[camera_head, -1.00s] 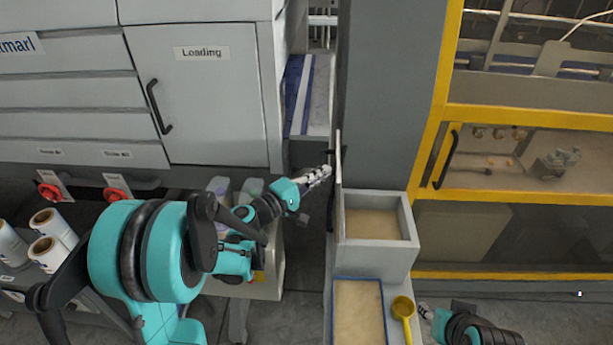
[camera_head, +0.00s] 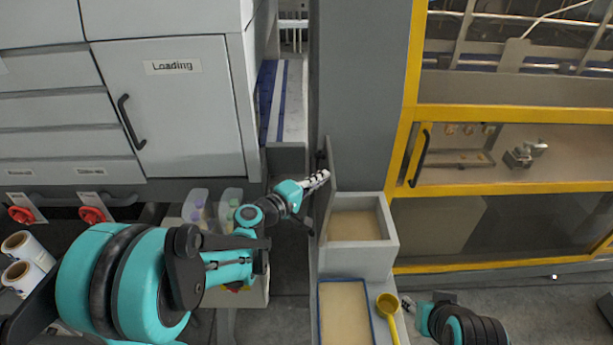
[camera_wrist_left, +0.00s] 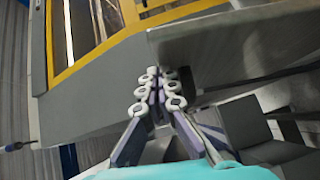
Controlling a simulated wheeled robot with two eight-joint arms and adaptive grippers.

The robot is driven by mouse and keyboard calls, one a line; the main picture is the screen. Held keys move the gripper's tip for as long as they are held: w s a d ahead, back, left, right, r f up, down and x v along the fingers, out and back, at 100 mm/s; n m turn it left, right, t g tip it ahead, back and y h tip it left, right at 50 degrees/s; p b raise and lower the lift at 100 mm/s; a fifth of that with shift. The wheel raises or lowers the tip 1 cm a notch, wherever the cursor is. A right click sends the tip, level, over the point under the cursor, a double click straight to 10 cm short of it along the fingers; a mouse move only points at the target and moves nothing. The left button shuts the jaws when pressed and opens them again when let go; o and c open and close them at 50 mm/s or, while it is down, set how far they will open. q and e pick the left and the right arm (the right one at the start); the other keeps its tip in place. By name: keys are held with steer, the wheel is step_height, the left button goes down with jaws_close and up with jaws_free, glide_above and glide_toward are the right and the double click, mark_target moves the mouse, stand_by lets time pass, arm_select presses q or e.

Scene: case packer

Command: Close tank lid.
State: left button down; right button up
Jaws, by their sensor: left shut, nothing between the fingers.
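The tank (camera_head: 393,242) is a grey box with tan material inside, below the grey column. Its lid (camera_head: 329,185) stands upright along the tank's left side, seen nearly edge-on, so the tank is open. My left gripper (camera_head: 323,177) is shut and empty, its fingertips right by the lid's left face; I cannot tell if they touch. In the left wrist view the shut fingers (camera_wrist_left: 158,85) are near a grey panel edge, probably the lid (camera_wrist_left: 230,45). My right gripper (camera_head: 406,302) is at the lower right, beside the yellow scoop; its finger opening is too small to tell.
A blue-rimmed tray (camera_head: 319,310) of tan material and a yellow scoop (camera_head: 387,303) are in front of the tank. A grey column (camera_head: 360,90) stands behind it. A yellow-framed machine (camera_head: 500,114) is at right, a white cabinet (camera_head: 180,110) at left.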

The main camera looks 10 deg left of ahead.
arm_select(q)
steer(key=w+d+f+m+g+y+p, duration=0.1)
steer(key=w+d+f+m+g+y, duration=0.15)
steer(key=d, duration=0.75)
steer(key=m+g+y+b, duration=0.3)
steer(key=m+y+b, duration=0.2)
steer(key=y+b, duration=0.35)
glide_above(397, 237)
steer(key=shift+t+h, duration=0.25)
steer(key=shift+h, duration=0.15)
steer(key=f, duration=1.2)
steer(key=f+b, duration=0.1)
steer(key=f, duration=0.6)
steer(key=shift+w+a, duration=0.1)
steer(key=shift+w, duration=0.15)
steer(key=shift+f, duration=0.65)
steer(key=shift+s+b, duration=0.1)
steer(key=shift+b, duration=0.2)
steer(key=shift+s+f, duration=0.1)
steer(key=shift+f, duration=0.05)
